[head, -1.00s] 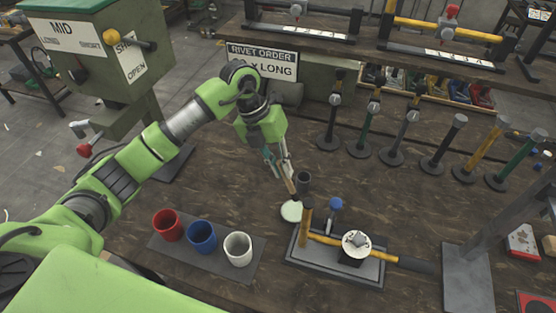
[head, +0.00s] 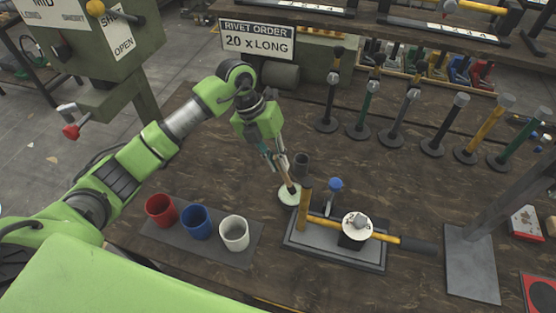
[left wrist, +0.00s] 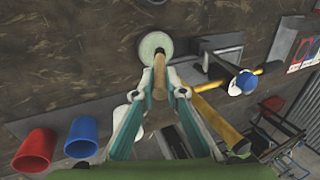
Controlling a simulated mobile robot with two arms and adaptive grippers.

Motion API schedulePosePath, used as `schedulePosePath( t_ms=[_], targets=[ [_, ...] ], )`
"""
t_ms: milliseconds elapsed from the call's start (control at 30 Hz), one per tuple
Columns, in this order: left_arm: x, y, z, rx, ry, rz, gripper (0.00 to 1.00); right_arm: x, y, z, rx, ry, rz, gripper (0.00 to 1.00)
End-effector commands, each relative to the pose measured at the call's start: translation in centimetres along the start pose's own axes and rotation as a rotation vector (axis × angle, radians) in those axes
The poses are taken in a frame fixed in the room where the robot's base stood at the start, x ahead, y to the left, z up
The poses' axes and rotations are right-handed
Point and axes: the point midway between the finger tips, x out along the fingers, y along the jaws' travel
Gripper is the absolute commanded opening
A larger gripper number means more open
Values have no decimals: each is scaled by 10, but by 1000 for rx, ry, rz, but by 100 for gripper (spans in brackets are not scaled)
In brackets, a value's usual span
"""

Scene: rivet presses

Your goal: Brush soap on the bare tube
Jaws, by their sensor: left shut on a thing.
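My left gripper (head: 279,163) is shut on a brush with a wooden handle (head: 290,185), which also shows in the left wrist view (left wrist: 159,75). The brush points down, its lower end over or in a round pale green soap dish (head: 284,199); I cannot tell whether it touches. The dish also shows in the left wrist view (left wrist: 155,41). A yellow tube (head: 384,237) lies across a clamp fixture right of the dish, with a dark sleeve (head: 418,246) at its right end. A brownish-yellow post (head: 304,212) stands at the fixture's left. My right gripper is out of view.
Red (head: 161,210), blue (head: 197,223) and white cups (head: 234,234) stand on a dark mat at the front left. Several upright handled tools (head: 408,112) line the back right. A grey press column (head: 512,195) stands at the right.

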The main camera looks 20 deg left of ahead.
Motion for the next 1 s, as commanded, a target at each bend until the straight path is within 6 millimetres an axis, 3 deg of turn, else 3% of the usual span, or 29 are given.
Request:
schedulePosePath(
  t_ms=[1000],
  targets=[
    [7,3,0,0,0,0,0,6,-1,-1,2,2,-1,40]
  ],
)
